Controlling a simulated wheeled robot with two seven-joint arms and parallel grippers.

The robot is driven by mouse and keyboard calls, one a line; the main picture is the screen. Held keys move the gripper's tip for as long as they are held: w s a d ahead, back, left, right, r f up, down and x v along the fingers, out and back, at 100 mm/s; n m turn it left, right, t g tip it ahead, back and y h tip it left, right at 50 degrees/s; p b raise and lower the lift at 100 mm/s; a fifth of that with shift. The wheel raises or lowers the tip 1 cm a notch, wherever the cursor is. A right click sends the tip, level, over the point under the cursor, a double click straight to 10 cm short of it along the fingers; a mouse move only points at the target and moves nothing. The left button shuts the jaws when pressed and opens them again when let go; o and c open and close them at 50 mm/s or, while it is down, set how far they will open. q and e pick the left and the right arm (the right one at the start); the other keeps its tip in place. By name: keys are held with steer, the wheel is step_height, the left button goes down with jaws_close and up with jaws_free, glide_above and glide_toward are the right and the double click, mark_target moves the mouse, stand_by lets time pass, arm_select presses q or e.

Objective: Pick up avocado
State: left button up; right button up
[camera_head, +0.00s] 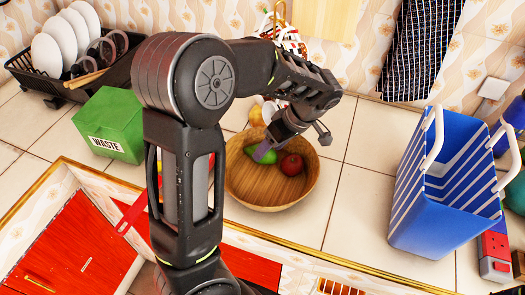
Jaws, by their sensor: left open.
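The green avocado (262,153) lies in a round wooden bowl (262,199) on the tiled counter. A red fruit (291,165) sits to its right in the same bowl. My left arm comes in from the lower left and bends over the bowl. My left gripper (290,142) is open above the bowl, with one finger in front of the avocado and the other out to the right. It partly hides the avocado, and whether it touches it I cannot tell. My right gripper is not in view.
A green waste box (109,124) and a dish rack with white plates (62,45) stand at the left. A blue striped basket (430,232) stands at the right. A dark towel (420,45) hangs on the wall. Tiles between bowl and basket are clear.

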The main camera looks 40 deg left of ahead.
arm_select(q)
steer(key=shift+x, duration=1.1)
steer(key=shift+c, duration=0.4)
steer(key=c, duration=1.1)
step_height(320, 180, up, 10)
steer(key=shift+r+b, duration=0.1)
steer(key=shift+b, duration=0.5)
